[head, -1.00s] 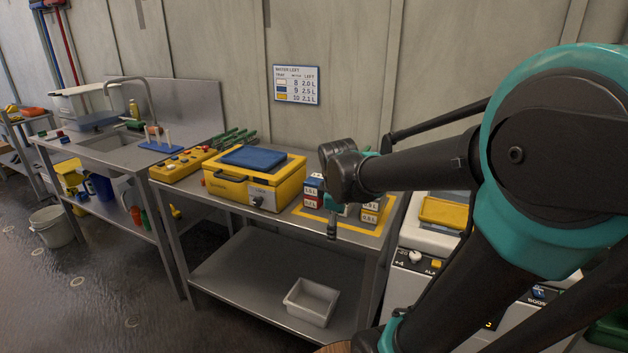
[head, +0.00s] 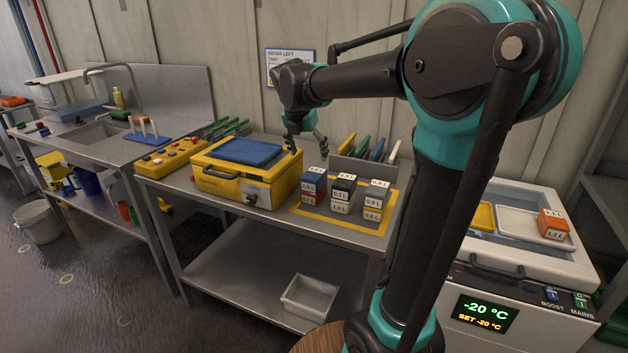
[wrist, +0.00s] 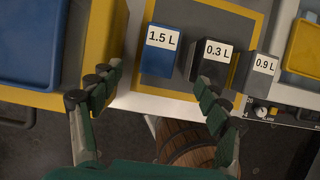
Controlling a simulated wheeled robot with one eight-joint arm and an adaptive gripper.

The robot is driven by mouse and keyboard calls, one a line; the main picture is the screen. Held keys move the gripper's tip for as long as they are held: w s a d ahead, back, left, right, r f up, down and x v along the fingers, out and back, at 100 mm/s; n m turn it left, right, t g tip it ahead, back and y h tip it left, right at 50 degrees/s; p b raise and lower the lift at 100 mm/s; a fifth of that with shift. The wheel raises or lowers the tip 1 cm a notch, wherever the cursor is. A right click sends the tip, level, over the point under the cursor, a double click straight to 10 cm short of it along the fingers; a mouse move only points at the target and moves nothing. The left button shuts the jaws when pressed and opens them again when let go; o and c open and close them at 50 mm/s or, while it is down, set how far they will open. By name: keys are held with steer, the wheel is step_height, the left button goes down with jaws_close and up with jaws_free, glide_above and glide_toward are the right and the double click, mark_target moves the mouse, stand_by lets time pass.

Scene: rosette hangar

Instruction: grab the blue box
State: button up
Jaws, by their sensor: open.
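The blue box (head: 314,174), labelled 1.5 L in the wrist view (wrist: 160,50), sits on top of a red box (head: 311,187) at the left of several stacked boxes. My gripper (head: 306,150) is open and empty, above and behind the blue box in the head view, pointing down. In the wrist view the fingers of my gripper (wrist: 158,80) are spread wide, and the blue box lies ahead of the gap between them. I see no contact. A black box (wrist: 212,58), labelled 0.3 L, stands close to its right, near the right finger.
A yellow case (head: 225,187) with a blue lid panel stands left of the boxes. A grey box (head: 378,190) is at the right of the group. Behind is a holder with upright tools (head: 375,150). A freezer unit (head: 560,265) is at the right.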

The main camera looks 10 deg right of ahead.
mark_target(313, 174)
steer(key=x, duration=1.2)
steer(key=shift+w, duration=0.1)
steer(key=c, duration=1.3)
